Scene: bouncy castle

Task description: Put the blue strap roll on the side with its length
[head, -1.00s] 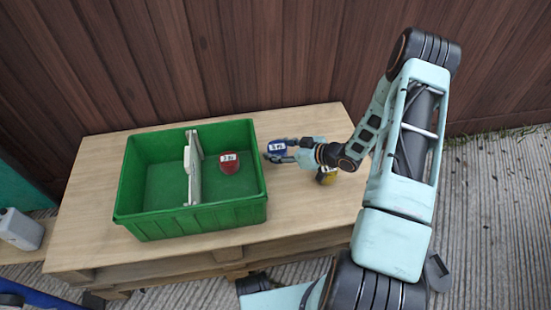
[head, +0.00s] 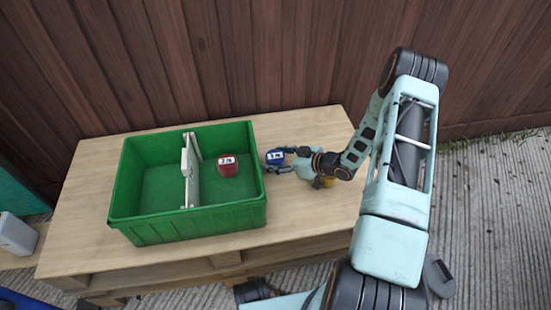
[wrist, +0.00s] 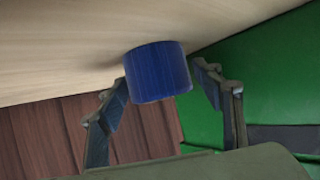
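The blue strap roll (head: 274,157) is on the pallet top just right of the green crate (head: 150,228). It has a white label whose figure is too small to read surely. My gripper (head: 284,159) is at the roll from the right. In the wrist view the blue roll (wrist: 157,72) lies between the two spread fingertips (wrist: 160,78), and no firm grip shows. A pale divider (head: 192,170) splits the crate into left and right sides. A red strap roll (head: 228,167) with a white label is in the right side; the left side looks empty.
The crate's right wall stands close to the blue roll. A wooden fence (head: 240,60) rises behind. A grey container (head: 17,234) stands at the far left.

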